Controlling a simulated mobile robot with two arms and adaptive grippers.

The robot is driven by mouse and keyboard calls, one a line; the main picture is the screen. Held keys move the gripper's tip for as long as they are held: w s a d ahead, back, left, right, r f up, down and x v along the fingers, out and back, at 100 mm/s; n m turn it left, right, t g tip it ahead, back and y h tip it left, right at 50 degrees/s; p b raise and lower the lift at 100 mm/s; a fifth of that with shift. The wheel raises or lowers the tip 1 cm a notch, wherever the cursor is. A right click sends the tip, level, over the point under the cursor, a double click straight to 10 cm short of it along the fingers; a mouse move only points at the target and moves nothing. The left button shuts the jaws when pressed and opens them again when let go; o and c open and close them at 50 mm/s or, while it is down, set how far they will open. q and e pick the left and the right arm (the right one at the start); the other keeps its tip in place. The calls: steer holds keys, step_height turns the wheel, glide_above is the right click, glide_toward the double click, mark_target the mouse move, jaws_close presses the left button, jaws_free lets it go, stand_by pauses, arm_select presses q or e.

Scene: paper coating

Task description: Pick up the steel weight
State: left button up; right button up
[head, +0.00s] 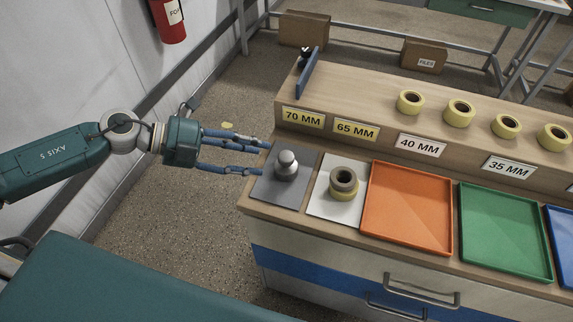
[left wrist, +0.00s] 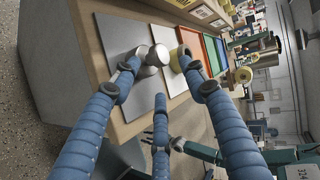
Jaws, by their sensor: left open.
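The steel weight (head: 287,169), a shiny grey cylinder with a round knob, stands upright on a dark grey mat (head: 262,190) at the left end of the bench. My left gripper (head: 262,158) has several blue jointed fingers. It is open and points at the weight from the left, with its fingertips just beside it. In the left wrist view the weight (left wrist: 152,56) shows beyond and between the spread fingers (left wrist: 156,72). I cannot tell whether any finger touches it. A teal arm with a dark end (left wrist: 182,146) shows low in that view, too small to read its jaws.
Orange (head: 408,241) and green (head: 505,265) trays follow. A raised shelf with size labels and several yellow rolls runs behind. A blue upright plate (head: 307,75) stands at its left end.

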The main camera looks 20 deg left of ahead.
mark_target(286, 164)
arm_select(q)
steer(key=shift+w+d+f, duration=0.1)
steer(key=shift+w+d, duration=0.05)
steer(key=shift+d, duration=0.15)
steer(key=shift+w+d+f+p, duration=0.1)
steer(key=shift+w+d+p, duration=0.1)
steer(key=shift+d+p, duration=0.15)
steer(key=p+x, duration=0.1)
steer(key=x, duration=0.2)
steer(key=shift+w+f, duration=0.2)
steer(key=shift+w, duration=0.05)
steer(key=shift+w+d+f, duration=0.15)
steer(key=shift+d+f, duration=0.1)
steer(key=shift+f, duration=0.05)
arm_select(e)
step_height(286, 164, up, 2)
steer(key=shift+r, duration=0.1)
arm_select(q)
jaws_close()
steer(key=shift+r, duration=0.1)
arm_select(e)
steer(key=shift+w, duration=0.15)
